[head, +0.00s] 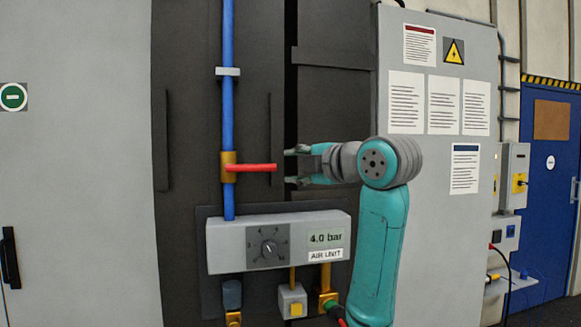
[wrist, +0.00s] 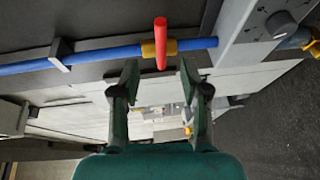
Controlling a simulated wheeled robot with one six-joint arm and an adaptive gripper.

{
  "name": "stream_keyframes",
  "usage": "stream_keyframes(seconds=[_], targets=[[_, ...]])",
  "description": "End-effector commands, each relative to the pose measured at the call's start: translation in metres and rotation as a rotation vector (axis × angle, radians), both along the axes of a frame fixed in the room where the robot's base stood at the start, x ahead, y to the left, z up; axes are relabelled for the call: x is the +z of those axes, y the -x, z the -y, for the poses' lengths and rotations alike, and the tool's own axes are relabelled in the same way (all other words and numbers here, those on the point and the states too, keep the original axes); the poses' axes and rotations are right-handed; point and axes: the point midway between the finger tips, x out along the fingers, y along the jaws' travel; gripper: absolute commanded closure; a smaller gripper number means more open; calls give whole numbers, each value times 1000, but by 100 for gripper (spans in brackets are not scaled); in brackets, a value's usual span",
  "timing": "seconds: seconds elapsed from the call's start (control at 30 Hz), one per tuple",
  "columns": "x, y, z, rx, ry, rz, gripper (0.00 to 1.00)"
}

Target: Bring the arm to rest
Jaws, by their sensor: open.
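My gripper (head: 290,166) is at the end of my teal arm, reaching left in the head view. Its two fingers are apart, one above the other, with nothing between them. In the wrist view my gripper (wrist: 157,75) is open too. A red lever (head: 252,168) sticks out from a brass valve (head: 228,167) on a vertical blue pipe (head: 228,110). The lever tip is a short way left of my fingertips. In the wrist view the red lever (wrist: 160,45) lies just beyond the gap between the fingers.
Below is a grey air unit (head: 225,245) with a dial (head: 268,248) and a display reading 4.0 bar. A yellow button box (head: 293,302) and hose fittings sit under it. A grey cabinet with notices (head: 440,60) stands right, with a blue door (head: 545,170) beyond.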

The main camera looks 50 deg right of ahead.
Motion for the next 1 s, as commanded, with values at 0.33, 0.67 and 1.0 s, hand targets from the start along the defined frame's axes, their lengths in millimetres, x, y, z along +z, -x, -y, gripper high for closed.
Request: stream_keyframes(seconds=[0.33,0.67,1.0], targets=[[0,0,0,0,0,0,55],[-23,-12,-1,7,-52,8,55],[-143,-58,-17,11,-325,61,55]])
